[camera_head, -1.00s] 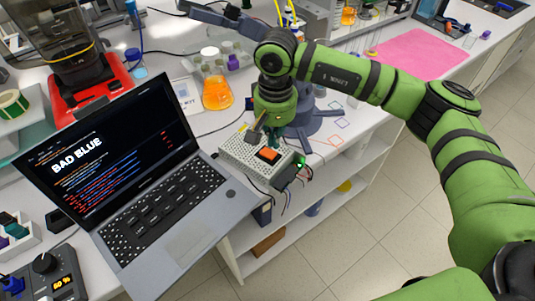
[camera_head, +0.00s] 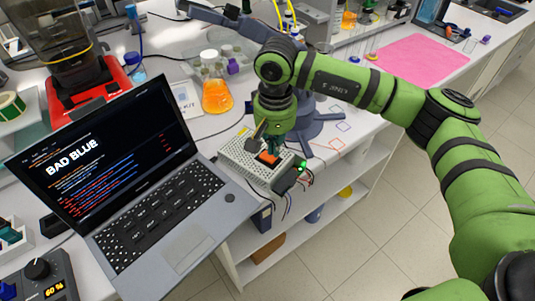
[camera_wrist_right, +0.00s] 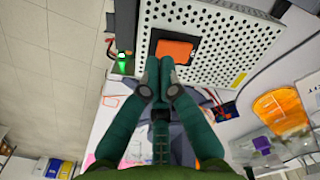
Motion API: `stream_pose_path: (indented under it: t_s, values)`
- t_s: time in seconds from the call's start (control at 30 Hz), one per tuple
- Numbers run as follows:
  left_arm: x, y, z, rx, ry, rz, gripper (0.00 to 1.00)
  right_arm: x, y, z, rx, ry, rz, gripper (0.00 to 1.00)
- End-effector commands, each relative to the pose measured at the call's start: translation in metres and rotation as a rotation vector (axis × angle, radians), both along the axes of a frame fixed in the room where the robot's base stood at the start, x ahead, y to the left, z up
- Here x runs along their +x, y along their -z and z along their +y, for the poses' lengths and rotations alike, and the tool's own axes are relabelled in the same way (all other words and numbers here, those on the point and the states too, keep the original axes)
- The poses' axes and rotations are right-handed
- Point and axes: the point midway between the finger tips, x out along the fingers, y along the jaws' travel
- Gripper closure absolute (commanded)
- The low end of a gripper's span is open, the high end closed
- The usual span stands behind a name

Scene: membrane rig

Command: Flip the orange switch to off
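The orange switch (camera_head: 268,157) is set in a black frame on top of a white perforated box (camera_head: 236,159) at the table's edge. In the right wrist view, the orange switch (camera_wrist_right: 174,51) lies just beyond my fingertips. My right gripper (camera_head: 272,146) points down over the switch and hides part of it. Its teal fingers (camera_wrist_right: 160,72) are together, with nothing between them. I cannot tell whether they touch the switch. A green light (camera_head: 303,168) glows on the box's side. My left gripper is not in view.
An open laptop (camera_head: 150,200) stands left of the box. An orange-filled flask (camera_head: 216,96) stands behind it. Wires (camera_head: 287,203) hang from the box over the table edge. A pink mat (camera_head: 420,58) lies at the back right.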

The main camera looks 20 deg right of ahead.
Motion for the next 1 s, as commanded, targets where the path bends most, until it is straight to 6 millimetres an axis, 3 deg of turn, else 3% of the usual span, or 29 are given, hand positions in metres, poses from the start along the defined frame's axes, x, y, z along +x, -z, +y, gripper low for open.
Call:
stream_pose_path:
  t_s: [1.0]
  values:
    - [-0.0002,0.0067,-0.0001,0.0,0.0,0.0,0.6,0.0,0.0066,0.0001,0.0,0.0,0.0,1.0]
